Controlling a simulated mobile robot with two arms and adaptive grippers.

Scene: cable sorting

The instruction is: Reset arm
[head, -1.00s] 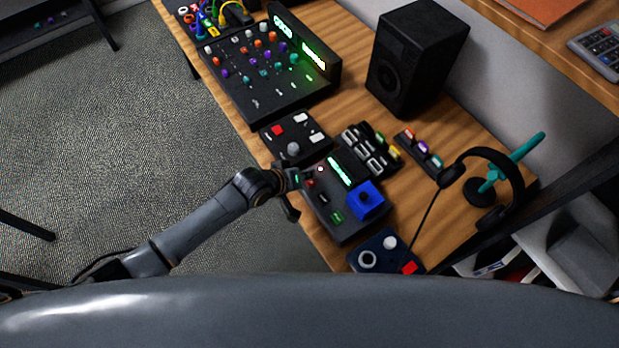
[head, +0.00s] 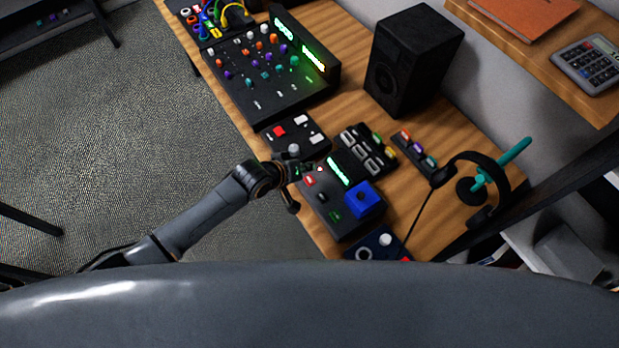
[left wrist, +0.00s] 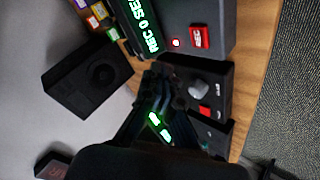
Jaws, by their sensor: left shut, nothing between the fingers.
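My left gripper (head: 303,171) is over the front left edge of the black recorder box (head: 340,226), beside the control box with a red button (head: 279,132). The recorder has a lit green display (head: 340,172), a red button (head: 309,181) and a blue block-shaped part (head: 366,199). In the left wrist view the gripper (left wrist: 172,80) is shut and empty. There the recorder's red REC button (left wrist: 200,37) is clear of the fingers, with a small lit red light beside it. I cannot tell whether the fingers touch anything. My right gripper is out of view.
A mixer (head: 262,88), a speaker (head: 410,55), a button pad (head: 368,150) and a headphone stand (head: 503,165) fill much of the wooden desk. A blue box with knobs (head: 375,240) is near the front. Open carpet (head: 150,140) lies left of the desk.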

